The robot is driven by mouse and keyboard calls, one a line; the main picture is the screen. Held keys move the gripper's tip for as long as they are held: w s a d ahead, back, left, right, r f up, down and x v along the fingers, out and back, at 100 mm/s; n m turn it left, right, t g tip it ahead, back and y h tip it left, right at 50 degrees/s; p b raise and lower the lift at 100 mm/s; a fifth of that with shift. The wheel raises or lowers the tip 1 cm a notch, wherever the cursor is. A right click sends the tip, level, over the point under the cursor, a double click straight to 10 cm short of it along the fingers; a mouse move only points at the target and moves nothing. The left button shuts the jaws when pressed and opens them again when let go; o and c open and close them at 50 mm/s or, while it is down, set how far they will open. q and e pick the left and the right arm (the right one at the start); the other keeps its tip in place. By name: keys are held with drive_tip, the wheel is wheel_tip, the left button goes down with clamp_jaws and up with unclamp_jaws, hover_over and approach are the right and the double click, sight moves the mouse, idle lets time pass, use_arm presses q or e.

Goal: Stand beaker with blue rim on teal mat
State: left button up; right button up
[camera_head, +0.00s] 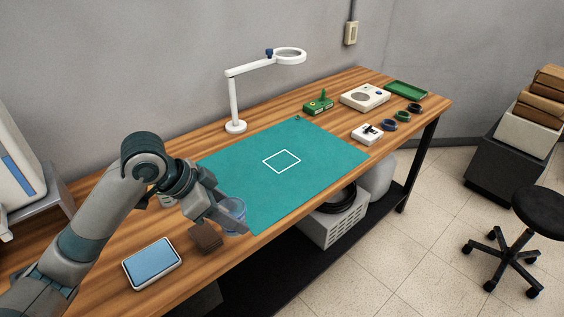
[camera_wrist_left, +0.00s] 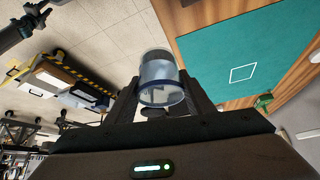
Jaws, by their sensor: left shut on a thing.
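The clear beaker with a blue rim (camera_head: 234,211) is held in my left gripper (camera_head: 228,218), near the front left edge of the teal mat. In the left wrist view the beaker (camera_wrist_left: 160,78) sits between the two fingers of my left gripper (camera_wrist_left: 162,92), its blue rim towards the camera. The teal mat (camera_head: 320,150) lies flat on the wooden table and bears a white square outline. It also shows in the left wrist view (camera_wrist_left: 215,55). Whether the beaker touches anything below is hard to tell. My right gripper is not in view.
A brown block (camera_head: 205,238) and a blue-topped device (camera_head: 151,263) are on the table (camera_head: 110,225) left of the mat. A white magnifier lamp (camera_head: 236,127) stands behind the mat. Small instruments and a green tray (camera_head: 406,90) are at the far right. The mat's middle is clear.

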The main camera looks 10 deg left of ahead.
use_arm(q)
drive_tip(key=w+d+n, duration=0.1)
drive_tip(key=w+d, duration=0.2)
drive_tip(key=w, duration=0.6)
drive_tip(key=w+d+f+n, duration=0.1)
drive_tip(key=w+d, duration=0.2)
drive_tip(key=w, duration=0.6)
drive_tip(key=w+d+n+t+y, duration=0.1)
drive_tip(key=w+d, duration=0.2)
drive_tip(key=w, duration=0.6)
drive_tip(key=shift+w+d+f, duration=0.25)
drive_tip(key=shift+w, duration=0.1)
drive_tip(key=a+f+p, duration=0.1)
drive_tip(key=a+f, duration=0.1)
drive_tip(key=a, duration=0.2)
drive_tip(key=s+a+f+p, duration=0.1)
drive_tip(key=a+f+p, duration=0.1)
drive_tip(key=a, duration=0.1)
drive_tip(key=a+f+p, duration=0.1)
drive_tip(key=a+f, duration=0.2)
drive_tip(key=a, duration=0.1)
drive_tip(key=shift+s+a+p, duration=0.25)
drive_tip(key=shift+a+p, duration=0.05)
drive_tip(key=shift+p, duration=0.05)
